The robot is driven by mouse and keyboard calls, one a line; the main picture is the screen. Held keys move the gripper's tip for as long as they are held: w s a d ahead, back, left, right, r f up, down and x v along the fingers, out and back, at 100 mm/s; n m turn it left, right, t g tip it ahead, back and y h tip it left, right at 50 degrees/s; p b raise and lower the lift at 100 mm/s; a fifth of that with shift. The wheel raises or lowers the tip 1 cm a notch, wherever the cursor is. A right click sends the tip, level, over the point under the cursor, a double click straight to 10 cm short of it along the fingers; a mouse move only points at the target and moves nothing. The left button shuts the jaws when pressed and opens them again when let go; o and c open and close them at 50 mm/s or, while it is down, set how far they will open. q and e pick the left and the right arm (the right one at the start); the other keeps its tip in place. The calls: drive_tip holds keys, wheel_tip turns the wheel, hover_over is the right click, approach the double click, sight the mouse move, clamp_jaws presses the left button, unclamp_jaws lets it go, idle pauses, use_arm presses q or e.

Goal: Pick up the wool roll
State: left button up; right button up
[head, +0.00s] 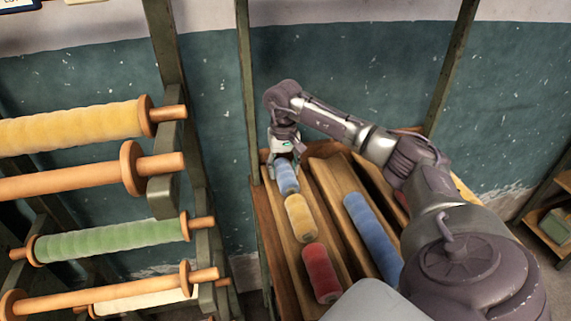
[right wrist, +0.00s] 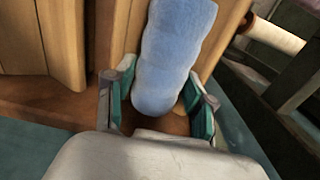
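A light blue wool roll (head: 287,177) lies at the far end of the left wooden trough (head: 328,232). My right gripper (head: 284,162) is over its far end, pointing down. In the right wrist view the roll (right wrist: 172,55) runs between the two teal-padded fingers of the gripper (right wrist: 160,105). The fingers stand apart on either side of it, with a small gap visible at the left finger; contact on the right is unclear. A yellow roll (head: 301,217) and a red roll (head: 321,272) lie nearer in the same trough. My left gripper is not in view.
A longer blue roll (head: 372,238) lies in the trough to the right. A rack at left holds a green roll (head: 110,240) and a large yellow roll (head: 70,127) on wooden spindles. A teal wall (head: 350,90) stands close behind the troughs.

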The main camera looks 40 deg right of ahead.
drive_tip(key=c, duration=0.6)
drive_tip(key=shift+c, duration=0.2)
drive_tip(key=shift+r, duration=0.1)
